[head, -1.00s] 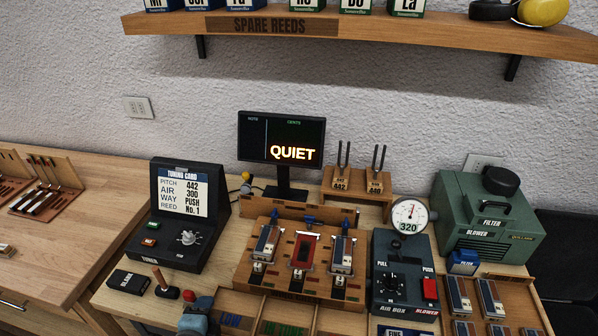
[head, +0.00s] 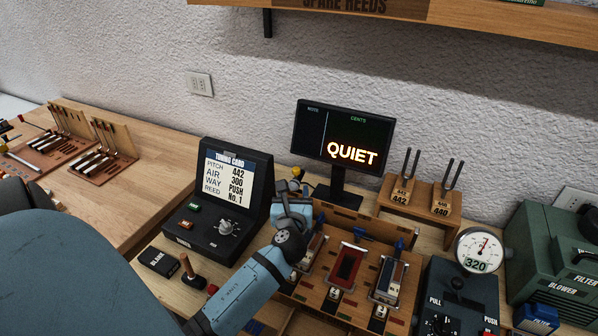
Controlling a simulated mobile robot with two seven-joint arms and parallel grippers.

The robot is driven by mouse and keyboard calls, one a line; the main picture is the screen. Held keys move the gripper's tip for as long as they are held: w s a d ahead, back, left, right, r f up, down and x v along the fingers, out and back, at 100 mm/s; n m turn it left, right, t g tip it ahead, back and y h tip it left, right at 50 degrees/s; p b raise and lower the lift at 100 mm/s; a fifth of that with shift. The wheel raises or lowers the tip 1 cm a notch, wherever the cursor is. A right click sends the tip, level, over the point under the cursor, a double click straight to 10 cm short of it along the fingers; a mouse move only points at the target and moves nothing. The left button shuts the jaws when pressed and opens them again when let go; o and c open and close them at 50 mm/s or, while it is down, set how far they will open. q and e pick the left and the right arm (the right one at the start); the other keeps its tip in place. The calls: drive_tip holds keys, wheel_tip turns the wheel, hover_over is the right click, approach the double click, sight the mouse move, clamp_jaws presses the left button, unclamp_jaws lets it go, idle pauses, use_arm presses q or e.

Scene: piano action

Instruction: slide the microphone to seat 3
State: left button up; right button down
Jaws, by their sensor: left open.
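A small yellow-and-dark thing (head: 297,172), which looks like the microphone, stands behind the left end of the wooden reed bench (head: 345,318). My left gripper (head: 292,192) is right in front of it and hides its lower part. The gripper is open; I cannot tell whether it touches the microphone. The bench has three seats side by side: the left one is partly behind my left arm, the middle one holds a red piece (head: 347,266), and the right one holds a silver reed block (head: 390,278). My right gripper is not in view.
The tuner box (head: 225,205) stands left of my gripper, and the display reading QUIET (head: 343,135) stands close behind it. Tuning forks in a wooden stand (head: 420,196) are behind the bench's right. The air box (head: 455,300) and the gauge (head: 479,250) are at right.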

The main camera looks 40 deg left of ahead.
sight(296, 173)
use_arm(q)
drive_tip(key=x, duration=0.8)
drive_tip(key=shift+w+a, duration=0.2)
drive_tip(key=shift+w, duration=0.1)
clamp_jaws()
